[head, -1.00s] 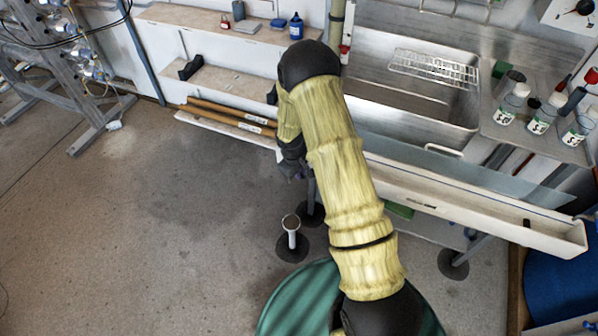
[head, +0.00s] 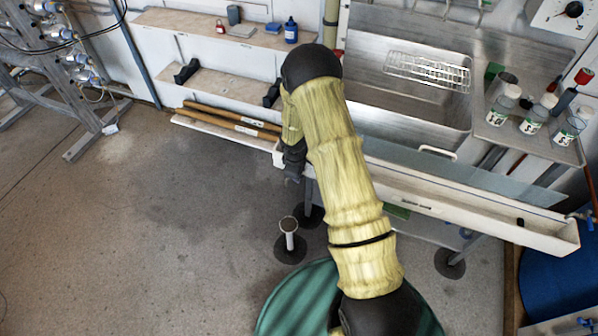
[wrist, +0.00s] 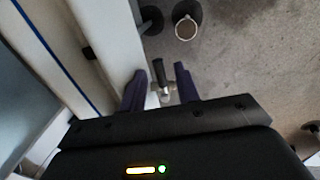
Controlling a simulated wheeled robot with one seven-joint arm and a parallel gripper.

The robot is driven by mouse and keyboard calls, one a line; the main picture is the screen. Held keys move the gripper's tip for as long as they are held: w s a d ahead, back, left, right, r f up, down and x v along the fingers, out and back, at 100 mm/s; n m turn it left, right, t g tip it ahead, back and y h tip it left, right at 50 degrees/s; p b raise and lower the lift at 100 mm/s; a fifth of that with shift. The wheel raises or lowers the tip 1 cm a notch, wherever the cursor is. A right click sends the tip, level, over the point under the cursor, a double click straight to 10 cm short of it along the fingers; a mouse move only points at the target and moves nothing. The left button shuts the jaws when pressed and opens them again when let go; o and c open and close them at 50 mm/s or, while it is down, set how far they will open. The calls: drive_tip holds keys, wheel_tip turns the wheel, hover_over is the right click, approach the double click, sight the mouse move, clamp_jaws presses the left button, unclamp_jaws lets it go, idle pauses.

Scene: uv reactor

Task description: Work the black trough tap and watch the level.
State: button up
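The black tap handle (wrist: 158,72) with its silver stem (wrist: 165,96) shows in the wrist view beside the end of the white trough (wrist: 117,40). My gripper (wrist: 160,74) is open. Its two dark fingers lie on either side of the handle in the picture, with gaps showing; I cannot tell how deep the handle sits between them. In the head view the trough (head: 460,208) runs below the sink, and my gripper (head: 293,168) is at its left end, where my arm hides the tap. The water level is not readable.
A white standpipe with a cup-like top (head: 289,232) rises from the floor below the trough's left end; it shows in the wrist view too (wrist: 186,27). A green round drum (head: 290,305) stands in front. Bottles (head: 503,104) stand right of the sink (head: 410,105).

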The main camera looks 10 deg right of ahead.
drive_tip(key=shift+m, duration=0.3)
drive_tip(key=s+a+r+m, duration=0.1)
drive_tip(key=a+r+m, duration=0.1)
drive_tip(key=r, duration=0.7)
drive_tip(key=s+a+r+m, duration=0.2)
drive_tip(key=r, duration=0.7)
drive_tip(key=s+d+r+m, duration=0.1)
drive_tip(key=s+r+m, duration=0.1)
drive_tip(key=s, duration=0.5)
drive_tip(key=s+d+r+m, duration=0.1)
drive_tip(key=s+r+m, duration=0.2)
drive_tip(key=s+r, duration=0.2)
drive_tip(key=shift+s+d+y+b, duration=0.35)
drive_tip(key=shift+s+y+b, duration=0.05)
drive_tip(key=shift+s, duration=0.9)
drive_tip(key=shift+r, duration=0.1)
drive_tip(key=shift+m+t, duration=0.4)
drive_tip(key=shift+m, duration=0.3)
drive_tip(key=s, duration=0.3)
drive_tip(key=s+r, duration=0.1)
drive_tip(key=shift+s+d, duration=0.2)
drive_tip(key=shift+d, duration=0.05)
